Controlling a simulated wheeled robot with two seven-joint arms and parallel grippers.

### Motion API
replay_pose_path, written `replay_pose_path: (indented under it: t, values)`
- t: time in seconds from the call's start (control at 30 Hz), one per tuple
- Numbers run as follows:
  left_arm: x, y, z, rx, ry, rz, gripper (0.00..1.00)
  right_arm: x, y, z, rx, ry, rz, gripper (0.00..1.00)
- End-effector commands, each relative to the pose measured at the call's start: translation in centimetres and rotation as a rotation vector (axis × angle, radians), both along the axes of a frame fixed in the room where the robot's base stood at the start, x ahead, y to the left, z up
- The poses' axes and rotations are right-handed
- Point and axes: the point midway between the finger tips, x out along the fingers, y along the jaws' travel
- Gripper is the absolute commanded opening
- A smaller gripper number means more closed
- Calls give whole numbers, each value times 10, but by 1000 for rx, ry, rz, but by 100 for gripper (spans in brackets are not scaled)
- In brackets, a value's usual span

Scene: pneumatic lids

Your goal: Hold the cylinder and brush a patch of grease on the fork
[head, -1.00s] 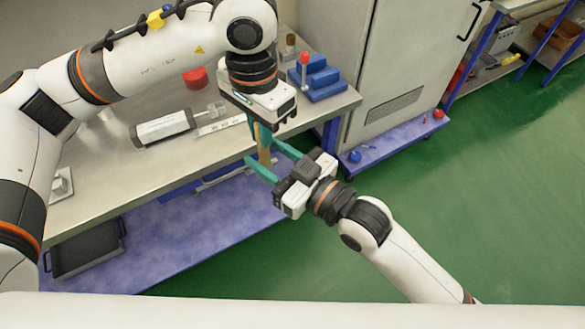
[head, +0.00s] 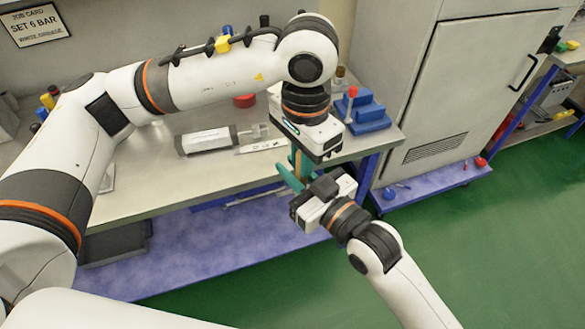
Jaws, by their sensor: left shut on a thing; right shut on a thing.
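The cylinder (head: 207,141) lies on the bench, pale with dark end caps. Its fork (head: 255,131) points right. My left gripper (head: 303,158) points down at the bench's front edge, right of the fork. My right gripper (head: 291,176) reaches up from below with teal fingers. Both are shut around a slim tan thing (head: 299,163), which looks like a brush handle. It is mostly hidden, so I cannot make out bristles or grease. Neither gripper touches the cylinder.
A blue stepped block (head: 367,112) with a red-topped item (head: 351,102) stands at the bench's right end. A red round tub (head: 245,101) is behind the cylinder. A white marked strip (head: 262,146) lies before the fork. A grey cabinet (head: 460,90) stands to the right.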

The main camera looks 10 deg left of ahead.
Motion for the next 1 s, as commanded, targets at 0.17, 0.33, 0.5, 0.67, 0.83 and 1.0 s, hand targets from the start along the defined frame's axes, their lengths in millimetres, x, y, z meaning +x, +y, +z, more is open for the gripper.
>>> replay_pose_path:
  t: [0.17,0.33,0.5,0.67,0.83,1.0]
  values:
    - [2,-1,1,-6,-7,4,38,-4,3,1,5,0,9,0]
    - [2,-1,1,-5,-6,3,38,-3,2,1,4,0,7,0]
    - [2,-1,4,-5,-8,3,38,-3,2,1,4,0,7,0]
    - [2,-1,27,-6,-10,3,38,-3,2,1,4,0,6,0]
    - [2,-1,64,-6,-10,3,38,-2,2,1,4,0,6,0]
    - [2,-1,97,-6,-9,4,38,-2,2,1,4,0,6,0]
